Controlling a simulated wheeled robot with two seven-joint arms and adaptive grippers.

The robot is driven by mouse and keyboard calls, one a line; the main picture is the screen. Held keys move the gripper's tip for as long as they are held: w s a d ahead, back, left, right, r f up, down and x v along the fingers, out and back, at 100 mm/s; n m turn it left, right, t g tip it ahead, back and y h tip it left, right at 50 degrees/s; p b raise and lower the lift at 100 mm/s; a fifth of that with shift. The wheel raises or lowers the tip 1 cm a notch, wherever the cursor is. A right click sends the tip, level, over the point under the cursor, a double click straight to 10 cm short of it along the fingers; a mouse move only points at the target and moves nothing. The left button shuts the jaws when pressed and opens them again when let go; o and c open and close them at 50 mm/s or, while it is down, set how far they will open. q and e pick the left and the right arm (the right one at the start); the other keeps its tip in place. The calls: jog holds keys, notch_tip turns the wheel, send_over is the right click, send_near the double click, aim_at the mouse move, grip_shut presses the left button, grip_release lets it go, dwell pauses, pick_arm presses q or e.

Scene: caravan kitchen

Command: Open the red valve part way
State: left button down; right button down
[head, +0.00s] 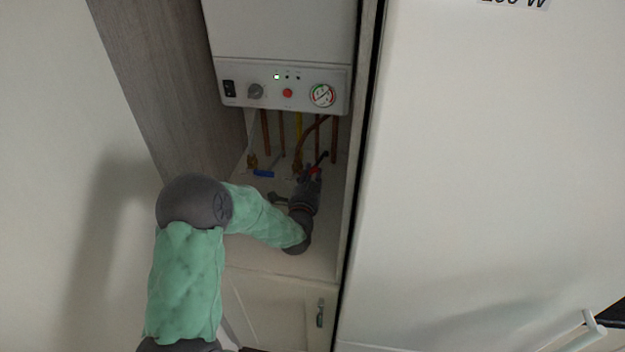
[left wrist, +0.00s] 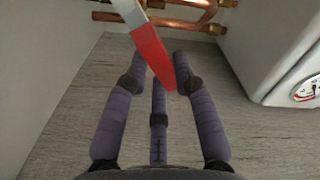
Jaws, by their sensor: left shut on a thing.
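The red valve (head: 315,171) is on a copper pipe under the white boiler, and only a little of its red lever shows in the head view. In the left wrist view its red lever (left wrist: 152,55) with a pale metal base reaches in between the fingers, slanting down to the right. My left gripper (head: 308,178) is at the lever; its dark fingers (left wrist: 158,80) stand on both sides of the red grip, and it is shut on it. The gripper hides much of the valve in the head view. My right gripper is not in view.
A blue-handled valve (head: 263,173) is just left of the red one. The boiler (head: 280,85) with knob, red button and gauge (head: 322,95) hangs above several copper pipes. The niche is narrow, with a grey wood wall (head: 165,80) left and a white door (head: 480,180) right.

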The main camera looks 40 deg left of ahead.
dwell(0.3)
pick_arm(q)
jog(key=c, duration=1)
grip_release()
jog(key=shift+r, duration=0.1)
jog(key=shift+s, duration=0.1)
jog(key=v, duration=1.2)
